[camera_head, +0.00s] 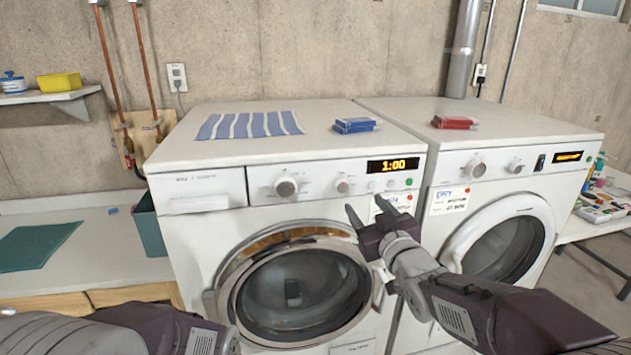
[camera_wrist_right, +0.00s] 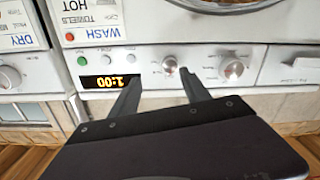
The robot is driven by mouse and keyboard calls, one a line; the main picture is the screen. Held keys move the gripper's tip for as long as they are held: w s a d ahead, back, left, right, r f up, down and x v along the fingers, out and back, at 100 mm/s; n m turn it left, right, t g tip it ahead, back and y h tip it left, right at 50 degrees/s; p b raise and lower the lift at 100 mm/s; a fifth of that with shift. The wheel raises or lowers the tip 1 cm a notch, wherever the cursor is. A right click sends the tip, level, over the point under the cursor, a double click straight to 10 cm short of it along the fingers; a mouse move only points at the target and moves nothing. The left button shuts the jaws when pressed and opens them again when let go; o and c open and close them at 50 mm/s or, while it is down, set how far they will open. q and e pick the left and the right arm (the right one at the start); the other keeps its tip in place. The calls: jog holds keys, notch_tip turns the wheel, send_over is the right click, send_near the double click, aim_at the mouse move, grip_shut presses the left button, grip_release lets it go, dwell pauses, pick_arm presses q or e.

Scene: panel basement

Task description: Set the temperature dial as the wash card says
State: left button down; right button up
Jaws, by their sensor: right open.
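The washer (camera_head: 200,222) has a large dial (camera_head: 286,187) and a smaller dial (camera_head: 342,186) on its panel; I cannot read which one is for temperature. In the right wrist view the smaller dial (camera_wrist_right: 170,67) and the large dial (camera_wrist_right: 231,68) both show. The wash card (camera_wrist_right: 102,33) has blue "WASH" lettering and a red mark; in the head view my right gripper partly covers it. My right gripper (camera_head: 366,207) is open and empty, in front of the panel below the smaller dial. My left arm shows at the lower left, its fingers out of view.
The washer display (camera_head: 393,166) reads 1:00. A dryer (camera_head: 480,190) with its own card stands to the right. A striped cloth (camera_head: 250,125), blue boxes (camera_head: 356,125) and red boxes (camera_head: 455,122) lie on top. The round washer door (camera_head: 300,290) is closed below.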

aim_at(343, 188)
jog(key=shift+y, duration=0.5)
jog(key=p+x, duration=0.1)
jog(key=x, duration=0.1)
jog(key=a+p+x, duration=0.1)
jog(key=x, duration=0.4)
jog(key=shift+a+r+p, duration=0.15)
jog(key=shift+a+p, duration=0.25)
jog(key=shift+a, duration=0.05)
jog(key=shift+w, duration=0.25)
pick_arm(q)
jog(key=r, duration=0.3)
jog(key=shift+s+d+r, duration=0.3)
jog(key=shift+s+d, duration=0.1)
pick_arm(e)
jog(key=shift+w+a, duration=0.1)
jog(key=shift+c, duration=1.2)
pick_arm(q)
jog(key=shift+w+a+f, duration=0.1)
pick_arm(e)
grip_shut()
